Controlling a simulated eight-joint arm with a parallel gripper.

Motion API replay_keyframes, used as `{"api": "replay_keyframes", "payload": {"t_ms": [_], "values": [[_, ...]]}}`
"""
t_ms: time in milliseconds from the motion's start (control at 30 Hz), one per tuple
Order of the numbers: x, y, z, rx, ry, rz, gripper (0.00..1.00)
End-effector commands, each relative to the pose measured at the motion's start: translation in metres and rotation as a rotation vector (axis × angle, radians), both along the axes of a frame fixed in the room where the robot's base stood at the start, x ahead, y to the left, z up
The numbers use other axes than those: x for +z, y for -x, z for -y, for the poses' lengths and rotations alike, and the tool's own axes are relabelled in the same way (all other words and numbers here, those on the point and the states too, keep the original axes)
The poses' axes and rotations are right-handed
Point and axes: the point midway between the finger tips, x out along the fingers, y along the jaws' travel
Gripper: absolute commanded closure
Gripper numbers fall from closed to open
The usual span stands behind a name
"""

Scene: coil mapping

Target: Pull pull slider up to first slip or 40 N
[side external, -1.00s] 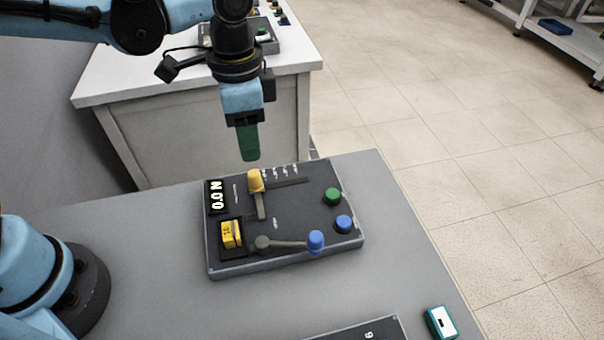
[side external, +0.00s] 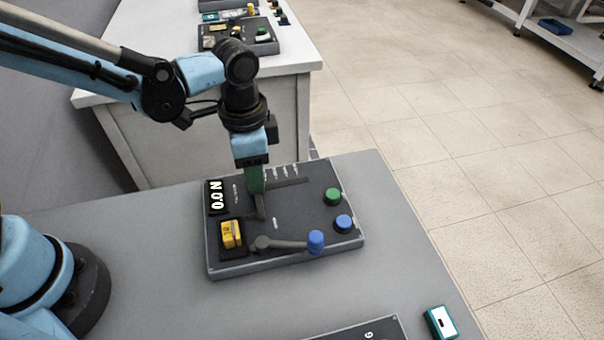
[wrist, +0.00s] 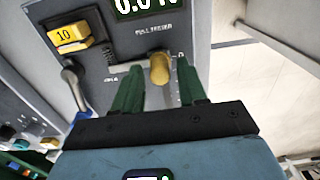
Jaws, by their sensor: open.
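The pull slider's yellow knob (wrist: 160,69) shows in the wrist view, beside the "PULL TESTER" label on the dark panel (side external: 290,212). My gripper (side external: 256,188) has come down to the panel at the slider, and its green fingers hide the knob in the side view. In the wrist view the two green fingers of my gripper (wrist: 160,78) stand apart, one on each side of the knob, with gaps visible. The display (side external: 217,196) reads 0.0 N.
The panel also carries a yellow block marked 10 (wrist: 72,37), a lever with a blue knob (side external: 316,240), a green button (side external: 333,196) and a blue button (side external: 344,223). A teal-edged device (side external: 440,322) lies at the table's front right.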

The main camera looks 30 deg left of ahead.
Motion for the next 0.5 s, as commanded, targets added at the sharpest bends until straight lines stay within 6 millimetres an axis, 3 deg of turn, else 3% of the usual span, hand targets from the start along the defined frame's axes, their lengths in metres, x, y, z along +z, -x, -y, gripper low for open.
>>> {"api": "replay_keyframes", "payload": {"t_ms": [67,300,500], "values": [[0.0001,-0.0001,0.0001,0.0,0.0,0.0,0.62],[0.0003,-0.0001,0.0001,0.0,0.0,0.0,0.98],[0.0004,-0.0002,-0.0001,0.0,0.0,0.0,0.98]]}}
